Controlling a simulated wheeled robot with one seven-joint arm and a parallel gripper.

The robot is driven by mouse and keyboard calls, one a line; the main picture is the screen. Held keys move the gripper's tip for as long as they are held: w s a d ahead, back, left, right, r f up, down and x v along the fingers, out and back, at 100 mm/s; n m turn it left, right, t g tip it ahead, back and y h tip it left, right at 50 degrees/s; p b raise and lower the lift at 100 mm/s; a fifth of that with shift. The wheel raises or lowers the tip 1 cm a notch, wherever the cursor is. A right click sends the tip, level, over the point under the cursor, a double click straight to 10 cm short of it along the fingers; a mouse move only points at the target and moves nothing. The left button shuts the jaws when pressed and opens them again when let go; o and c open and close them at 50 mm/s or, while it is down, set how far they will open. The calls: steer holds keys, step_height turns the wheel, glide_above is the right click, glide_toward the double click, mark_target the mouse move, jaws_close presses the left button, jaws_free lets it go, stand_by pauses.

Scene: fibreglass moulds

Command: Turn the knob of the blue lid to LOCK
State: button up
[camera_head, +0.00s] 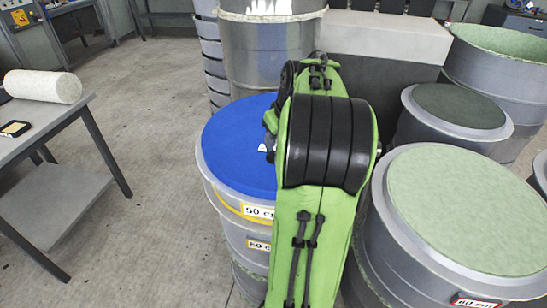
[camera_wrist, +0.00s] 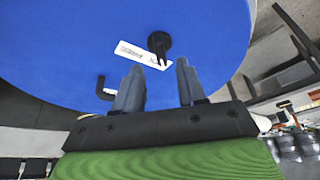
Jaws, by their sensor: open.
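The blue lid (camera_head: 235,145) lies on top of a grey drum with a "50 cm" label in the head view. My green arm covers its right part. In the wrist view the blue lid (camera_wrist: 60,50) fills the upper picture. A black knob (camera_wrist: 159,42) stands out from it beside a white label (camera_wrist: 128,50) whose writing is too small to read. A black hooked handle (camera_wrist: 102,89) is left of the knob. My gripper (camera_wrist: 158,70) is open and empty, its two grey fingers pointing at the lid near the knob. The knob appears just beyond the fingertips; contact cannot be told.
A drum with a pale green top (camera_head: 465,205) stands close on the right, with a dark-topped drum (camera_head: 460,105) behind it. A tall grey drum (camera_head: 268,50) stands behind the lid. A grey table (camera_head: 50,120) with a white roll (camera_head: 43,87) is left; floor between is clear.

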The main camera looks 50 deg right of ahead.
mark_target(272, 154)
steer(key=b+x, duration=0.1)
steer(key=x, duration=0.4)
steer(key=shift+w+f, duration=0.1)
steer(key=shift+f, duration=0.15)
jaws_close()
